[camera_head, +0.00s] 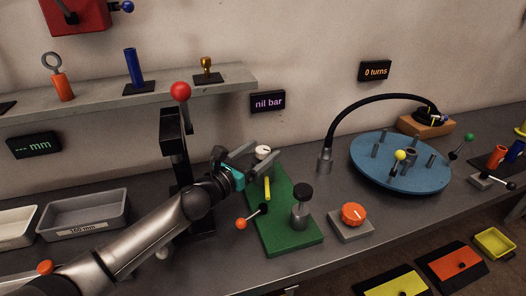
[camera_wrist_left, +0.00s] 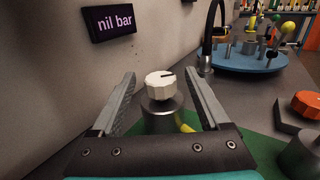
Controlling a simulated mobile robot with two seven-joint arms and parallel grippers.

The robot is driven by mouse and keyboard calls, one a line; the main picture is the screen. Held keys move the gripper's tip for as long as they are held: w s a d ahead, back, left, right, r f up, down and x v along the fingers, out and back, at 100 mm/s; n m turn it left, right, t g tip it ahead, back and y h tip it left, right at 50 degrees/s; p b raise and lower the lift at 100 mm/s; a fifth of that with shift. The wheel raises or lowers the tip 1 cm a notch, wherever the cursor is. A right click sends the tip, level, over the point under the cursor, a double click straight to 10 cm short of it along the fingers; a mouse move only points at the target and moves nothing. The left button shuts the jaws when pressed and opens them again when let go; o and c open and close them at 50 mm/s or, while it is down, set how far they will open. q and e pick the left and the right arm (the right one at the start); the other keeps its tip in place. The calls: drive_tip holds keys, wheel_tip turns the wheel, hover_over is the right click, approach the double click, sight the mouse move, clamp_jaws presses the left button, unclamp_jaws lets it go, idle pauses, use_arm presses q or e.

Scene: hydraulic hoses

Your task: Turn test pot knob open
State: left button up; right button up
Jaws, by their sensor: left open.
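A white faceted knob with a dark pointer line (camera_wrist_left: 160,84) sits on top of a grey metal pot (camera_wrist_left: 163,117) on the green board (camera_head: 293,226). The knob also shows in the head view (camera_head: 263,150), at the far end of the board. My left gripper (camera_wrist_left: 160,76) is open, with one finger on each side of the knob. Gaps show between the fingers and the knob in the left wrist view. The lower part of the pot is partly hidden by the gripper body. My right gripper is out of view.
The board also carries a yellow handle (camera_head: 267,188), a red-tipped lever (camera_head: 242,223) and a black-topped metal cylinder (camera_head: 301,212). An orange dial (camera_head: 353,214) stands to the right. The "nil bar" display (camera_head: 268,102) is on the wall behind. A blue turntable (camera_head: 400,175) is farther right.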

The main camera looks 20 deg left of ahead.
use_arm(q)
drive_tip(key=shift+w+d, duration=0.25)
drive_tip(key=shift+w, duration=0.4)
clamp_jaws()
idle(0.4)
